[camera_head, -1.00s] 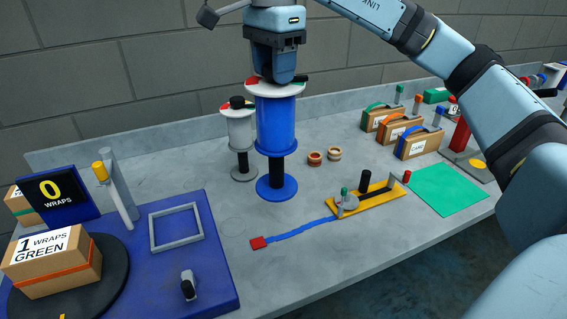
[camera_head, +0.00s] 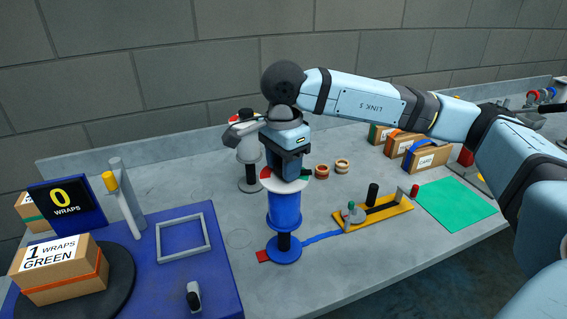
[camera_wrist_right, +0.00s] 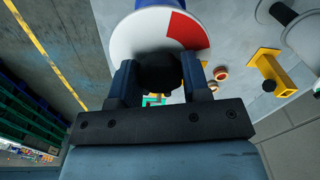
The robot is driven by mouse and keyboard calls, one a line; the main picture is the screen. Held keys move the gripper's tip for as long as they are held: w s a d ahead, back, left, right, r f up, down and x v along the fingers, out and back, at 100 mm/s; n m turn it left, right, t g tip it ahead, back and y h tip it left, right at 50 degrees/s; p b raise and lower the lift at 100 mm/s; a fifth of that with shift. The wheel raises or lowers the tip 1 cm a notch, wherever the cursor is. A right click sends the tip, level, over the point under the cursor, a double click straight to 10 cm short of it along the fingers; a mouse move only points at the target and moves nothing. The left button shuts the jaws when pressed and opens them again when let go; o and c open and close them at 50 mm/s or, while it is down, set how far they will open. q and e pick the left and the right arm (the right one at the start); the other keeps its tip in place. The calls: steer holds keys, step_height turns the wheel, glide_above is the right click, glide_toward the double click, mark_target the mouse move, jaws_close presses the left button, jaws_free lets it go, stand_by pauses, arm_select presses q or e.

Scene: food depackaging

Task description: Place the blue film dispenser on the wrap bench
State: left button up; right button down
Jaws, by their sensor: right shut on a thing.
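The blue film dispenser (camera_head: 285,210) is a blue roll on a black post with a round blue base and a white-and-red top disc. It is upright in the head view, right of the blue board (camera_head: 222,285). My right gripper (camera_head: 286,174) is shut on the black knob on its top. In the right wrist view my fingers (camera_wrist_right: 160,74) stand on both sides of the knob, above the white disc (camera_wrist_right: 128,38) with its red wedge. The base overlaps the blue strip (camera_head: 322,237); I cannot tell whether it touches the table. My left gripper is out of view.
The blue board holds a grey square frame (camera_head: 207,240) and a dark turntable with a box (camera_head: 62,270). A grey-white dispenser (camera_head: 249,155) stands behind. A yellow fixture (camera_head: 395,212) and green mat (camera_head: 450,211) lie to the right.

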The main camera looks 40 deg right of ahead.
steer(key=shift+f, duration=0.3)
steer(key=shift+f+b, duration=0.1)
steer(key=shift+b, duration=0.2)
steer(key=c, duration=0.6)
jaws_free()
